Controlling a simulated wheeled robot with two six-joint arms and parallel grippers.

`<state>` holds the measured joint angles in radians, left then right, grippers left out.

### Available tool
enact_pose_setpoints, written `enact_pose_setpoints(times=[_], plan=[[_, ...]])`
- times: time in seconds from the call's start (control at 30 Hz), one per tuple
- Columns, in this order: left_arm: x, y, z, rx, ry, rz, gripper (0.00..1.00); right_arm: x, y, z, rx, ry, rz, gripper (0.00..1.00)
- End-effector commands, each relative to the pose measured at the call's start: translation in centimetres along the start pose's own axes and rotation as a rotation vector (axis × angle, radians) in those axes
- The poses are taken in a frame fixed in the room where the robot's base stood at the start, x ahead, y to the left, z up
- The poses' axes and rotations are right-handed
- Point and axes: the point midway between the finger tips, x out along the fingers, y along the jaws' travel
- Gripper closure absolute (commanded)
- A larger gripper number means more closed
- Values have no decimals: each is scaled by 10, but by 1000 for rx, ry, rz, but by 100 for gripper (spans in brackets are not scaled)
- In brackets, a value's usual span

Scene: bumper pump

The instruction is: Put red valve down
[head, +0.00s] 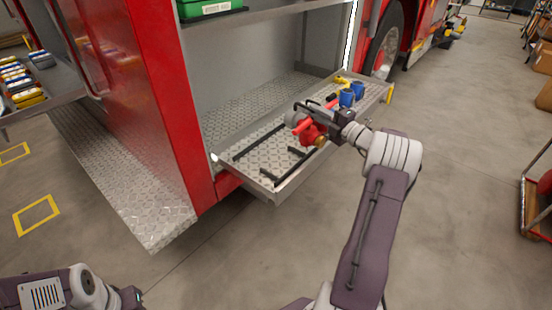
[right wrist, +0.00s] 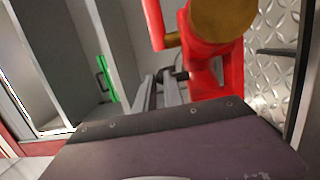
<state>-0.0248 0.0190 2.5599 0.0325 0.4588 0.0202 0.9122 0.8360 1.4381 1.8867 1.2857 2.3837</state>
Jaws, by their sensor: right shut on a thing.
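The red valve (head: 309,132), with a brass-coloured end, is at my right gripper (head: 318,117), which is shut on it. The valve is over the diamond-plate pull-out tray (head: 264,181) of the fire truck; I cannot tell whether it touches the tray. In the right wrist view the valve (right wrist: 204,62) fills the upper middle, its brass end towards the top, with the tray's plate (right wrist: 284,52) to its right. My left gripper (head: 132,297) is at the bottom left, far from the tray; its fingers are too small to read.
Blue fittings (head: 347,97) and a yellow piece (head: 342,80) lie at the tray's far end. Black holders (head: 285,174) lie on its near part. A green case (head: 208,8) is on the shelf above. Another tray (head: 62,84) with several items stands out at the left.

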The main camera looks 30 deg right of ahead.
Motion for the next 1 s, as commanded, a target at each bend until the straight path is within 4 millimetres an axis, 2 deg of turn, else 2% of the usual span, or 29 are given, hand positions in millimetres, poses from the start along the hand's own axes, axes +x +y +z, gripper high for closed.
enact_pose_setpoints(times=[0.07, 0.3, 0.53, 0.7, 0.87, 1.0], plan=[[4, 0, 0, 0, 0, 0, 64, 5, 0, -7, -5, 5, 12, 100], [27, 0, 3, 0, 0, 0, 64, 32, -34, -47, -3, 7, 11, 100], [44, -1, 5, 0, 0, 0, 64, 56, -60, -82, -5, 7, 12, 100], [47, -1, 5, 0, 0, 0, 64, 64, -66, -93, -5, 3, 13, 100], [47, -1, 5, 0, 0, 0, 64, 66, -67, -94, -5, 2, 14, 100], [54, -1, 6, 0, 0, 0, 64, 65, -78, -94, -4, 2, 13, 100]])
